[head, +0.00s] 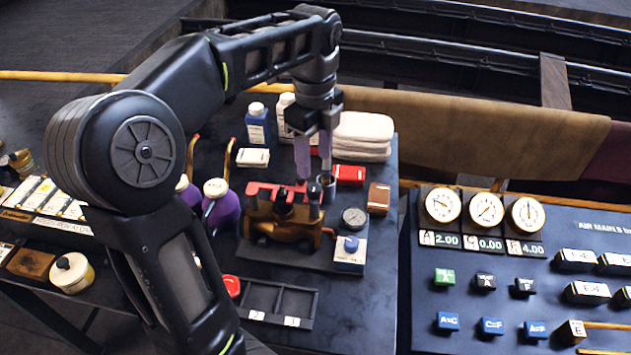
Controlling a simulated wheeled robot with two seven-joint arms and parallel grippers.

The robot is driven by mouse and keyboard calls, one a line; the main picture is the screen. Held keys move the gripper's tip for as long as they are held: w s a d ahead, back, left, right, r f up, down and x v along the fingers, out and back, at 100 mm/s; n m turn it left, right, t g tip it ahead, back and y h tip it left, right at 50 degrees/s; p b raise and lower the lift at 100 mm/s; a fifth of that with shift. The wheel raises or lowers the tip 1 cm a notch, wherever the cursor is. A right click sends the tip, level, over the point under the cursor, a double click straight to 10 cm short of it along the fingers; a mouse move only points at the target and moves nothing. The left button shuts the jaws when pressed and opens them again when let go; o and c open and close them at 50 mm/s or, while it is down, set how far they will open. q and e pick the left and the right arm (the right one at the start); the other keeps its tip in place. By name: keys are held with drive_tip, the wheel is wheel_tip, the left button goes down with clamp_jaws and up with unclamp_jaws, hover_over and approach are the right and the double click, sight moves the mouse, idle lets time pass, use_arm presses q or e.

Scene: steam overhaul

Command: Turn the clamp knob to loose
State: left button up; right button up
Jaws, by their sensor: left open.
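A brass valve body (283,230) sits on a dark plate on the bench, with a red clamp bar (262,187) across its top. A dark round knob (284,199) stands at the middle of the bar; a dark upright post (314,202) stands to its right. I cannot tell for certain which is the clamp knob. My left gripper (314,177) points down from above, its two pale purple fingers apart, just above the right end of the clamp. The fingertips are close to the post; contact cannot be told. My right gripper is out of view.
A pressure gauge (354,217) and a white-and-blue box (350,254) stand right of the valve. Purple bottles (222,207) stand left. Folded white cloths (362,135) and a blue bottle (257,124) are behind. A divided black tray (276,303) lies in front. A gauge panel (470,285) is at right.

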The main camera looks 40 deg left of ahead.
sight(314, 187)
use_arm(q)
drive_tip(key=shift+s, duration=0.1)
drive_tip(key=shift+f, duration=0.3)
wheel_tip(314, 187, down, 7)
drive_tip(key=shift+f+p, duration=0.1)
drive_tip(key=shift+p, duration=0.3)
clamp_jaws()
idle(0.3)
